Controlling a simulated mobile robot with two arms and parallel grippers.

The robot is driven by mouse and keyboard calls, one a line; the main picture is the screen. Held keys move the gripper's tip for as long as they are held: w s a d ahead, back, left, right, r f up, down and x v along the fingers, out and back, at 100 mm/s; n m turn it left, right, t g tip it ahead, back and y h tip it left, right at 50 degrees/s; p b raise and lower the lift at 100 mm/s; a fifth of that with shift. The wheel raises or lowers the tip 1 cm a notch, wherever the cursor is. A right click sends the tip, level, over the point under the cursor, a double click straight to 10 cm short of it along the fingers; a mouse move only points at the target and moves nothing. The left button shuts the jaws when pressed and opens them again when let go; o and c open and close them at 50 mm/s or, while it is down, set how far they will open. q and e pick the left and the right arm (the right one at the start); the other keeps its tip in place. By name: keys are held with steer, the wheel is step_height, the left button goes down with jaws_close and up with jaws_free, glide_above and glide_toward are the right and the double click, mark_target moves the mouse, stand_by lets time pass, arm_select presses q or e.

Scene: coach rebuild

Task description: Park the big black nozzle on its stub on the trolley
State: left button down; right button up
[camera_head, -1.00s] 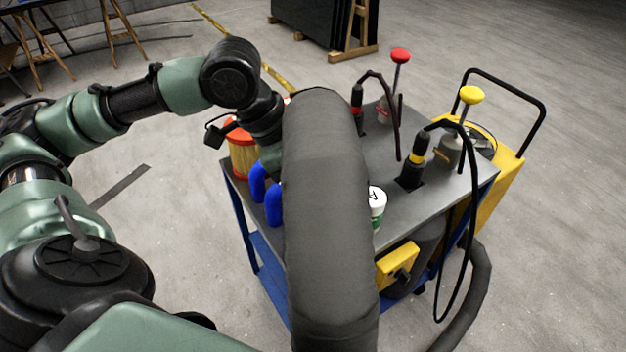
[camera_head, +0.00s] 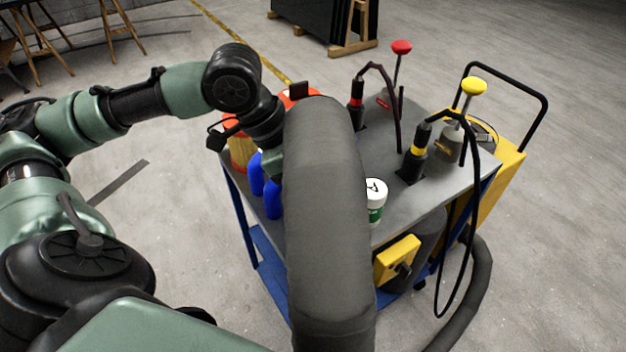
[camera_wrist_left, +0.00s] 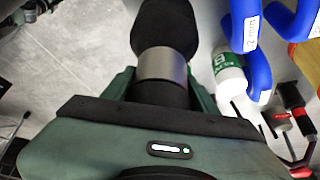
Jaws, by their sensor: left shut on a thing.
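My left gripper (camera_wrist_left: 160,98) is shut on a black cylindrical thing with a grey metal collar, which I take for the nozzle (camera_wrist_left: 162,28). In the head view the fingers and the held part are hidden behind a thick dark grey tube (camera_head: 330,220), probably its hose, which runs down toward me. The tube's top overlaps the trolley's left part in the picture; I cannot tell whether they touch. The trolley (camera_head: 425,195) has a grey top and blue frame. A yellow block with a black peg (camera_head: 397,262) on its near side may be the stub. My right gripper is not in view.
A white-capped bottle (camera_head: 375,203), blue items (camera_head: 272,198) and an orange-lidded can (camera_head: 238,150) stand on the trolley. Two tools with black cables, a red knob (camera_head: 401,47) and a yellow knob (camera_head: 474,87) rise from it. A yellow machine (camera_head: 505,165) stands at right.

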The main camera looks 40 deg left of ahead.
arm_select(q)
steer(key=shift+f+b, duration=0.45)
steer(key=shift+f, duration=0.75)
stand_by(0.7)
jaws_free()
steer(key=shift+s+f, duration=0.1)
steer(key=shift+a+r+p, duration=0.15)
steer(key=shift+r+p, duration=0.45)
steer(key=p+v, duration=0.6)
steer(key=v, duration=0.1)
steer(key=shift+f, duration=0.1)
steer(key=v, duration=0.7)
steer(key=shift+s+r, duration=0.15)
steer(key=shift+r, duration=0.25)
steer(key=shift+a, duration=0.1)
